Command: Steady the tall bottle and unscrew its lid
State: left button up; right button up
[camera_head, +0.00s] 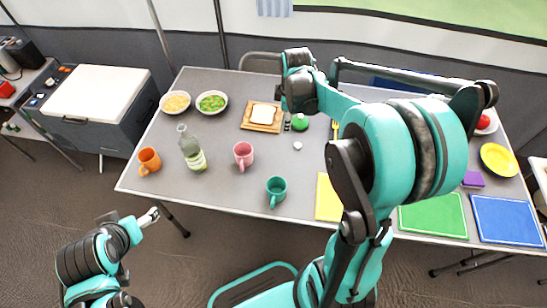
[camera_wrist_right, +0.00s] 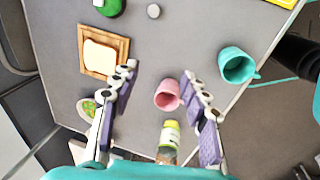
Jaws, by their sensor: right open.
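The tall bottle (camera_head: 192,148) is clear glass with a green and white label. It stands upright on the grey table, between an orange mug and a pink mug; its pale top (camera_head: 181,128) is too small to make out clearly. In the right wrist view the bottle (camera_wrist_right: 169,138) shows at the lower middle, in the gap between the fingers. My right gripper (camera_wrist_right: 160,70) is open and empty above the table; the arm partly hides it in the head view. My left gripper (camera_head: 148,217) is in front of the table's near edge, apart from the bottle; its finger gap is unclear.
The orange mug (camera_head: 149,160), pink mug (camera_head: 243,155) and teal mug (camera_head: 277,190) stand near the bottle. Two bowls (camera_head: 175,102) and a bread board (camera_head: 262,128) are behind. A small white round thing (camera_head: 297,145) lies right. Cutting boards (camera_head: 432,216) line the front right.

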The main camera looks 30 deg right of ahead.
jog(key=s+a+r+m+t, duration=0.2)
jog(key=s+a+m, duration=0.3)
jog(key=s+a, duration=0.2)
jog(key=s+a+r+m+t, duration=0.2)
jog(key=s+a+m, duration=0.4)
jog(key=s, duration=0.3)
jog(key=shift+a+r+t+y, duration=0.3)
jog(key=shift+a+r+t, duration=0.1)
jog(key=shift+a+t, duration=0.1)
